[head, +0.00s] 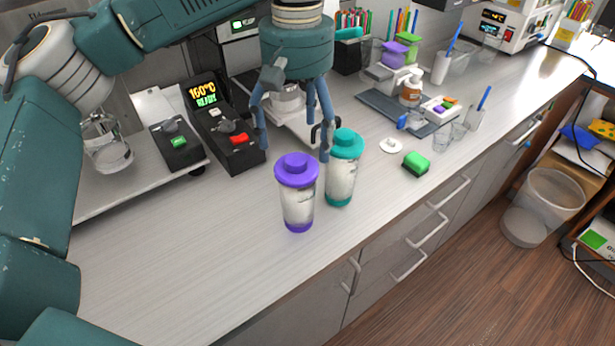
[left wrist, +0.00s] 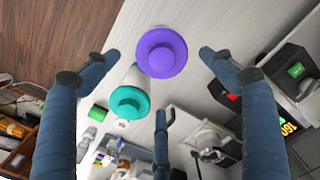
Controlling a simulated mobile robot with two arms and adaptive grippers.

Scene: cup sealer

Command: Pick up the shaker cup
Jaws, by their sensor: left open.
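Two shaker cups stand upright side by side on the counter. The purple-lidded shaker cup (head: 298,193) is nearer the front, and the teal-lidded shaker cup (head: 343,167) is just right of and behind it. My left gripper (head: 293,148) is open and empty, its fingers pointing down behind the two cups. In the left wrist view the purple lid (left wrist: 162,53) lies between the open fingertips in the picture, and the teal lid (left wrist: 128,102) lies below left of it. I cannot tell the exact height of the fingers above the lids. My right gripper is not in view.
A sealer machine with a lit display (head: 205,95) and a black control box (head: 176,140) stand to the left. A green sponge (head: 416,164), a white round lid (head: 390,146) and several glasses are to the right. The front counter is clear.

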